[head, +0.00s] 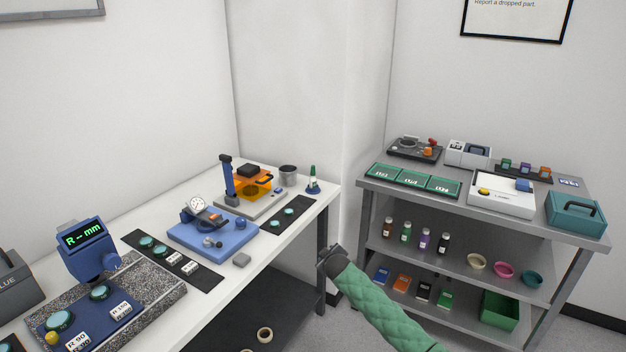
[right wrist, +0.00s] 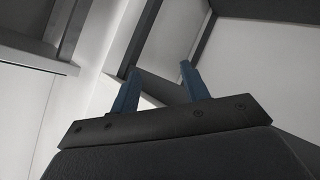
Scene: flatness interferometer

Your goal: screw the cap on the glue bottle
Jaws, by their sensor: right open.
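No separate cap can be made out. My right gripper (right wrist: 160,72) is open, with two blue fingers apart and nothing between them. In the head view my right arm reaches in from the lower right in a green sleeve, its dark end in front of the table's right edge, well short of the green item. My left gripper is out of view.
The white table holds a blue fixture (head: 213,236), an orange-windowed instrument (head: 256,184), a grey cup (head: 288,175) and a granite block with a readout (head: 84,239). A grey shelf unit (head: 470,205) at right carries several small bottles (head: 406,232), bowls and boxes.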

